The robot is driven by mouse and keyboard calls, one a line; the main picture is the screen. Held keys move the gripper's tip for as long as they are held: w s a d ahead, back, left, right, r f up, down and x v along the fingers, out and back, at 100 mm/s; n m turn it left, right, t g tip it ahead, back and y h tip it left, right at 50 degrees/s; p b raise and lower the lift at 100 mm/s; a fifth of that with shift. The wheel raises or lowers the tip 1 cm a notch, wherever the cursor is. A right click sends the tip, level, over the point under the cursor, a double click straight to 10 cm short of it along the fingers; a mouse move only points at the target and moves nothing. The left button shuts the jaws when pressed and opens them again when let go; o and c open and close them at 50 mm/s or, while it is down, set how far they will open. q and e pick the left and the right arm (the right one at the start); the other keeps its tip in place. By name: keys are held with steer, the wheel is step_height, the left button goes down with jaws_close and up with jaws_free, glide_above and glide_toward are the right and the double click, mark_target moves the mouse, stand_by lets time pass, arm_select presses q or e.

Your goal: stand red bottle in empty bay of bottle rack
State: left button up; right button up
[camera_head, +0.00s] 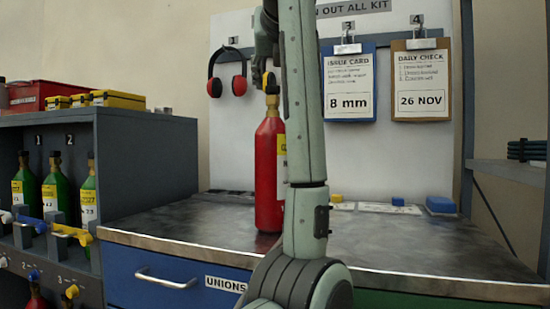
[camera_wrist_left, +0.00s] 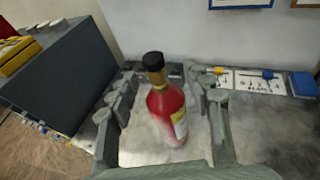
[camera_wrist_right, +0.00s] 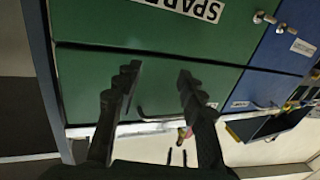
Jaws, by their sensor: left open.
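The red bottle (camera_head: 269,175), with a black top and a yellow and white label, stands upright on the worktop, partly behind my left arm. In the left wrist view the red bottle (camera_wrist_left: 167,115) is between the spread fingers of my left gripper (camera_wrist_left: 161,86), with gaps on both sides. In the head view my left gripper (camera_head: 266,50) is above the bottle, mostly hidden by my arm. The bottle rack (camera_head: 98,135) is at left, holding green bottles (camera_head: 54,185) under numbers 1 and 2. I cannot make out an empty bay. My right gripper (camera_wrist_right: 157,76) is open and empty.
The worktop (camera_head: 400,245) is clear in front at right. Blue blocks (camera_head: 440,205) and cards lie at its back. Headphones (camera_head: 227,78) and two clipboards (camera_head: 348,90) hang behind. A red case (camera_head: 45,90) and yellow boxes (camera_head: 118,99) sit on top of the rack.

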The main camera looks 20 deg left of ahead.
mark_target(273, 86)
arm_select(q)
steer(key=x, duration=0.6)
steer(key=shift+a+r, duration=0.15)
steer(key=shift+a, duration=0.25)
steer(key=shift+s, duration=0.1)
arm_select(e)
steer(key=shift+d+f+g+h, duration=0.15)
steer(key=shift+d+f+g, duration=0.05)
steer(key=shift+f, duration=0.25)
steer(key=shift+d+f+g+h, duration=0.15)
steer(key=shift+f+g, duration=0.05)
steer(key=shift+f, duration=0.2)
arm_select(q)
steer(key=shift+c, duration=0.6)
jaws_close()
steer(key=shift+r, duration=0.2)
